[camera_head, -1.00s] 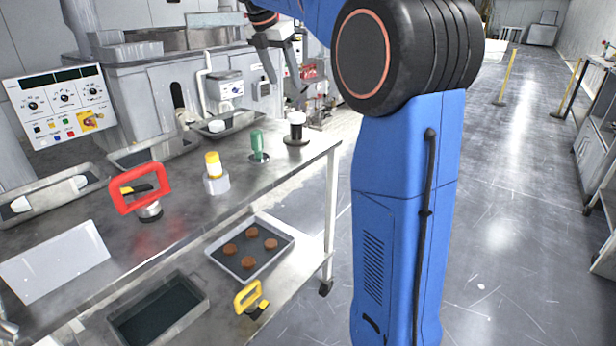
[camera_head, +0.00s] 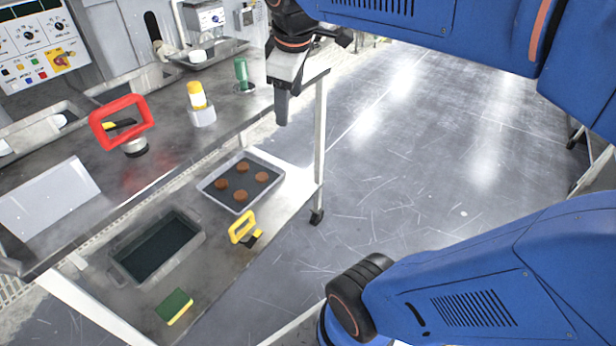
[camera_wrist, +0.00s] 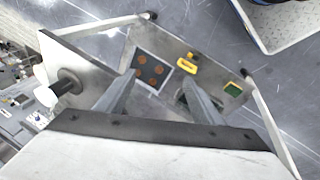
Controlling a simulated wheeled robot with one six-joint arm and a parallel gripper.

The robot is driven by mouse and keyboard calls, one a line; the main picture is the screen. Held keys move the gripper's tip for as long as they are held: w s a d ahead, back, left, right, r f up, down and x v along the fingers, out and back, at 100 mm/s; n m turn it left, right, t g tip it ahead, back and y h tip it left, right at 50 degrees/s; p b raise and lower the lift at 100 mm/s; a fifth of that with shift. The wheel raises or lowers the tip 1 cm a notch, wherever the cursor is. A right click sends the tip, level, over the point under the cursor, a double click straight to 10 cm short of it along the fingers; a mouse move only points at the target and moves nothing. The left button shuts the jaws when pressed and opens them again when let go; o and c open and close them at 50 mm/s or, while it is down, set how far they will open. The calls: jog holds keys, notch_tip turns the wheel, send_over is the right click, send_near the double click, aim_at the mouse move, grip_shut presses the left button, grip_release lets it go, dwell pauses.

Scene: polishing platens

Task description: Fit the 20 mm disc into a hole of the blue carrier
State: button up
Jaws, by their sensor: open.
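Several brown discs (camera_head: 242,195) lie apart on a dark mat in a white-rimmed tray (camera_head: 216,203) on the lower shelf; they also show in the wrist view (camera_wrist: 158,70). I cannot tell whether one of them is the 20 mm disc. I see no blue carrier in these frames. My gripper (camera_head: 284,112) hangs by the right end of the bench, above and to the right of the tray in the head view. In the wrist view its two fingers (camera_wrist: 158,97) are spread wide and empty, with the tray and lower shelf seen between and beyond them.
The lower shelf holds a dark basin (camera_head: 158,249), a yellow-handled tool (camera_head: 242,228) and a sponge (camera_head: 174,306). Floor right of the bench is open.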

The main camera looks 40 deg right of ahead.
jog(key=s+a+f+m+t+y, duration=0.1)
jog(key=s+a+f+m, duration=0.2)
jog(key=s+f+m, duration=0.4)
jog(key=s+f, duration=0.4)
jog(key=f, duration=0.2)
jog(key=shift+s+a+m, duration=0.25)
jog(key=shift+s+m, duration=0.05)
jog(key=shift+s, duration=0.1)
